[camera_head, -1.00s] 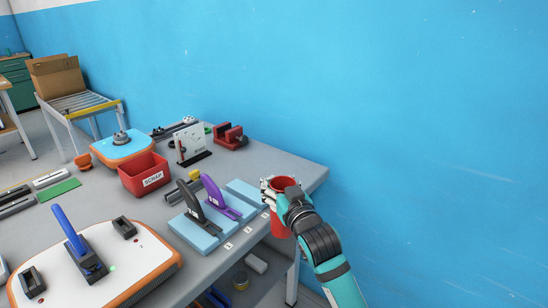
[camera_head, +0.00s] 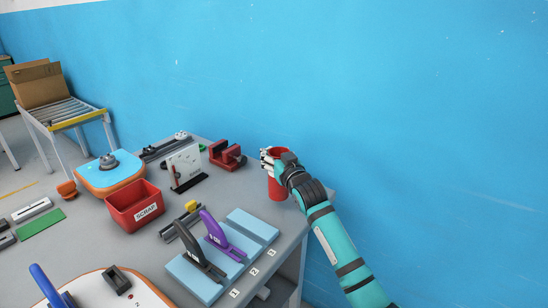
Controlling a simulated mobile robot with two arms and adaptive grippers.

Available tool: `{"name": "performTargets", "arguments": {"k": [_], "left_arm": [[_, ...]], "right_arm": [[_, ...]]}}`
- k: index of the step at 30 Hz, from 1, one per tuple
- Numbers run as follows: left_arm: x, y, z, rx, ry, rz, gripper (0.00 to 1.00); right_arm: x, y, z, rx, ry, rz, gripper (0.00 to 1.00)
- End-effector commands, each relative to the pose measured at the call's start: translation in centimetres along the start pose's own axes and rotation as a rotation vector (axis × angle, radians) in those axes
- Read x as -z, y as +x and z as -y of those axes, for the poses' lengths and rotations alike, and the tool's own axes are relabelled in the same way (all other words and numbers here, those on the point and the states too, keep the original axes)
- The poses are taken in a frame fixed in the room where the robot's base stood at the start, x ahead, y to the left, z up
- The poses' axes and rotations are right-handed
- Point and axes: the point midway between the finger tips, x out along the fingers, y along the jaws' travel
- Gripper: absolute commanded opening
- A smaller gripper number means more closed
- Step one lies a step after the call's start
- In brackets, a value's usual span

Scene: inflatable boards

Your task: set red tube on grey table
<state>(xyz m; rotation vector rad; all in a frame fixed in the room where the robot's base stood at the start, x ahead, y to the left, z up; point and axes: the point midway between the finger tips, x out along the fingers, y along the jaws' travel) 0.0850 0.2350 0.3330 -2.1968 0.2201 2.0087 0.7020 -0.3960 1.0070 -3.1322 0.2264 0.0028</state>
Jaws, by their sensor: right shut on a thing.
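The red tube (camera_head: 278,189) is upright at the right end of the grey table (camera_head: 88,238). My right gripper (camera_head: 271,163) is shut around the upper part of the tube, and its fingers hide some of it. The tube's lower end appears in front of the table top near the right corner. I cannot tell whether it touches the surface or hangs just above it. My left gripper is not in view.
A light blue board (camera_head: 200,278) with black and purple handles lies left of the tube. A red vise (camera_head: 227,156) stands behind it, near the wall. A red scrap bin (camera_head: 135,208) and a white upright plate (camera_head: 184,167) are further left.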

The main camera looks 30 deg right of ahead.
Motion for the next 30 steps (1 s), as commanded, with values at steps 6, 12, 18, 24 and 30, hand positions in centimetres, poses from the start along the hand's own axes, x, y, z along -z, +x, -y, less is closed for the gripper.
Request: {"name": "performTargets", "arguments": {"k": [6,12,18,24,30], "left_arm": [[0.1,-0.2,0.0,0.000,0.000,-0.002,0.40],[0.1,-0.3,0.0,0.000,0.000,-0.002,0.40],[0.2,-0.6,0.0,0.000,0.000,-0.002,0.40],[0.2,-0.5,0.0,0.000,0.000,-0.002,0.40],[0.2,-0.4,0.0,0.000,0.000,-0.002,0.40]], "right_arm": [[-0.3,3.4,-1.8,0.000,-0.001,-0.001,0.00],[-1.6,3.9,-2.0,0.001,-0.001,0.003,0.00],[-3.8,3.9,-2.0,0.001,0.000,0.000,0.00],[-3.9,3.9,-2.0,0.002,-0.001,-0.001,0.00],[-4.2,3.9,-2.0,0.001,-0.001,-0.001,0.30]]}}
